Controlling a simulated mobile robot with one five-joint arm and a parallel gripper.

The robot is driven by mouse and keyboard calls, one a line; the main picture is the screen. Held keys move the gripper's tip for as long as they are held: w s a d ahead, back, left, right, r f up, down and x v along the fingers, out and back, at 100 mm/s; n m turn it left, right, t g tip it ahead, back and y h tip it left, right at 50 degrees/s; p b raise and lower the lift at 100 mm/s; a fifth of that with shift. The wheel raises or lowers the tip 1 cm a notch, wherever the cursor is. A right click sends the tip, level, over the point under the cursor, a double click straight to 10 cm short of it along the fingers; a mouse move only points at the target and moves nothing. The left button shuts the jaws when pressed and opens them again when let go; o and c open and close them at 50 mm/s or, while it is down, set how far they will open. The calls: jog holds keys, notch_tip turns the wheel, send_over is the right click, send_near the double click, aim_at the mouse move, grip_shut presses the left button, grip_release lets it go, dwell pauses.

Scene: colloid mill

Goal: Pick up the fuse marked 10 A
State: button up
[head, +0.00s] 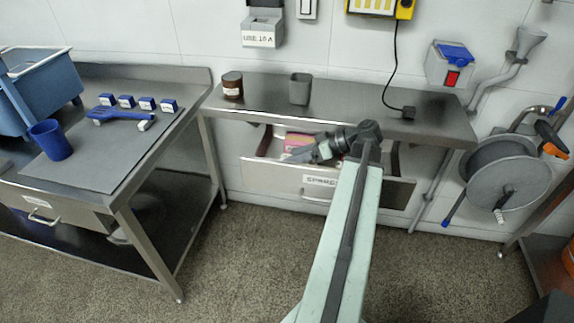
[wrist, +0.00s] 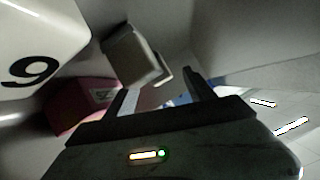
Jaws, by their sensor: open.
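My gripper (head: 308,154) reaches into the open drawer (head: 258,172) labelled SPARES, under the wall bench. In the wrist view its two fingers (wrist: 160,84) are apart, with nothing clearly held between them. A small grey-beige block (wrist: 137,55) lies just beyond the fingertips, nearer the left finger. A dark red item (wrist: 85,102) with a small label lies left of the fingers; its marking is unreadable. A white surface (wrist: 35,45) with a large black 9 or 6 is close at upper left. I cannot read 10 A on any fuse. Pink and yellow items (head: 297,141) show in the drawer.
A wall holder (head: 262,32) reads "USE 10 A". The wall bench (head: 345,110) carries a brown jar (head: 232,85) and a grey cup (head: 300,88). Left is a steel table with a mat (head: 100,165), several blue blocks and a blue cup (head: 50,139). A hose reel (head: 500,175) hangs right.

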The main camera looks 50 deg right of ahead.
jog(key=shift+x, duration=1.1)
jog(key=shift+s, duration=0.1)
grip_shut()
